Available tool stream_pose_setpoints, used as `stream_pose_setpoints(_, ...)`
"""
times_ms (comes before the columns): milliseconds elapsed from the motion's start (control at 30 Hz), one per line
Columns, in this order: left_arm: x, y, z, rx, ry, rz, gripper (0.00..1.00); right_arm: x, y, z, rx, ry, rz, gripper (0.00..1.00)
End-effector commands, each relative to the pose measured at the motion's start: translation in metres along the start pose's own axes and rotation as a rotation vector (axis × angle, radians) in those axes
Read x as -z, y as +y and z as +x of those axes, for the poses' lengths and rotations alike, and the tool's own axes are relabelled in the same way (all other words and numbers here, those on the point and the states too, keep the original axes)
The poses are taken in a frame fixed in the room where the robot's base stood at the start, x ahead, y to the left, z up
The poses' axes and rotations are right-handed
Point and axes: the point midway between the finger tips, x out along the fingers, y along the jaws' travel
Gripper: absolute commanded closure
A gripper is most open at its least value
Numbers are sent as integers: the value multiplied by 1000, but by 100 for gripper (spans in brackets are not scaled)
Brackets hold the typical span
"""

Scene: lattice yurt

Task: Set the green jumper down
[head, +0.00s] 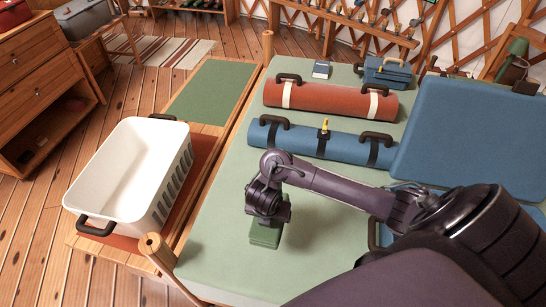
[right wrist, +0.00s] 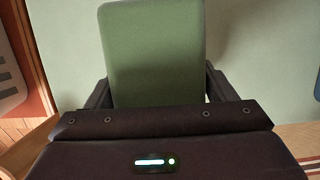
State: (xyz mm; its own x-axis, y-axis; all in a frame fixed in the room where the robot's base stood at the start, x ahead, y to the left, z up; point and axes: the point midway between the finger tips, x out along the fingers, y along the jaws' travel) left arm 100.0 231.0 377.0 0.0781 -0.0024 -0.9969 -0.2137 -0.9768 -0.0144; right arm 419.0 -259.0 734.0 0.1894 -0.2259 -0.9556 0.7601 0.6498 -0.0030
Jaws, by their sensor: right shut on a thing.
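The green jumper (head: 264,234) is a folded green block below my right gripper (head: 268,215), over the near left part of the pale green bed top (head: 215,225). In the right wrist view the jumper (right wrist: 153,50) stands between the two dark fingers (right wrist: 155,88), which are shut on it from both sides. A shadow falls on the bed top to its right. I cannot tell whether its underside touches the bed. My left gripper is not in view.
A white basket (head: 122,170) stands left of the bed on a low bench. A red roll (head: 325,97), a blue roll (head: 345,147), a small blue case (head: 388,72) and a large blue panel (head: 470,130) lie on the bed. The bed top around the jumper is clear.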

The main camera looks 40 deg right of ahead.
Motion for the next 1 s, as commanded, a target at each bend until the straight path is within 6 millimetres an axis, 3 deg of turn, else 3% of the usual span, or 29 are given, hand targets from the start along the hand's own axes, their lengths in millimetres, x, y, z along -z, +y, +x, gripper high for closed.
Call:
stream_pose_setpoints(33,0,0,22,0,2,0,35,7,0,21,-1,2,2,52)
stream_pose_setpoints(300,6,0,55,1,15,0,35,22,0,73,1,-1,1,52)
stream_pose_setpoints(467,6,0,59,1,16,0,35,26,0,83,0,0,0,52)
stream_pose_setpoints(733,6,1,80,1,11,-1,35,37,0,119,1,0,1,52)
stream_pose_setpoints(1000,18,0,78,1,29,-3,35,37,1,121,-1,0,1,52)
